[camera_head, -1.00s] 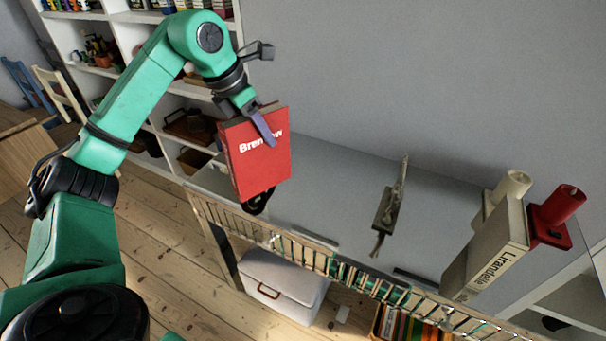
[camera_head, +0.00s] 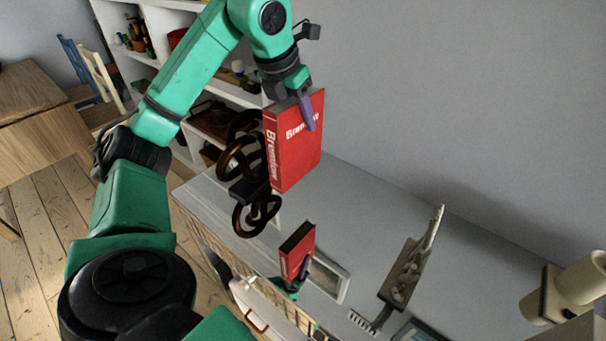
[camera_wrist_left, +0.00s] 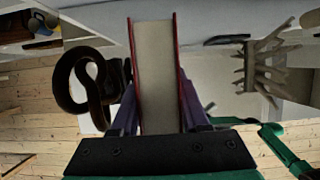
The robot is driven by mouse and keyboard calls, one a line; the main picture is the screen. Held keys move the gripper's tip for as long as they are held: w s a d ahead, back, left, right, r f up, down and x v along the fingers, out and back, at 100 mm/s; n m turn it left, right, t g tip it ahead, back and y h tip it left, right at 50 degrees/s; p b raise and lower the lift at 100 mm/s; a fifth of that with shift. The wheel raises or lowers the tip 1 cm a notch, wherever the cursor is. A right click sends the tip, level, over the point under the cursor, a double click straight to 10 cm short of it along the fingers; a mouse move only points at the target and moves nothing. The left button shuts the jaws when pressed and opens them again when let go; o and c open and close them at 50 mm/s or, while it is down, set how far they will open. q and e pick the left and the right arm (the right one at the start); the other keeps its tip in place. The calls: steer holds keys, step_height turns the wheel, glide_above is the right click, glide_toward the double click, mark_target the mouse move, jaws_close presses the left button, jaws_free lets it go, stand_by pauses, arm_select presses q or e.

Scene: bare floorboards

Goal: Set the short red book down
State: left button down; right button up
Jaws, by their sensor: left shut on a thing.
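The red book (camera_head: 297,145), with white lettering on cover and spine, is in my left gripper (camera_head: 302,103). The fingers are shut on it from above, and it hangs roughly upright over a grey surface (camera_head: 355,215). The left wrist view shows its pale page edge (camera_wrist_left: 156,75) between red covers and purple fingers. No gap to the surface can be measured. A smaller red book shape with green and purple below it (camera_head: 297,252) looks like a reflection of the held book and gripper. My right gripper is not in view.
A dark knot-shaped ornament (camera_head: 242,150) stands close left of the book, partly behind it. A pale branching ornament (camera_head: 405,275) stands further right, then a cream object (camera_head: 560,295). Between the book and the pale ornament the surface is mostly clear. Shelves (camera_head: 165,55) stand behind left.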

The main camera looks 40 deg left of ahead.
mark_target(302, 164)
arm_select(q)
steer(key=f, duration=0.2)
steer(key=f+b, duration=0.1)
steer(key=f, duration=0.3)
steer(key=shift+w+a+f+b, duration=0.1)
steer(key=shift+w+f+b, duration=0.05)
steer(key=shift+w+b, duration=0.15)
step_height(302, 164, down, 6)
steer(key=shift+f+b, duration=0.15)
steer(key=shift+b, duration=0.65)
steer(key=shift+w+f, duration=0.1)
steer(key=c, duration=0.8)
jaws_free()
steer(key=shift+f, duration=0.1)
steer(key=o, duration=0.4)
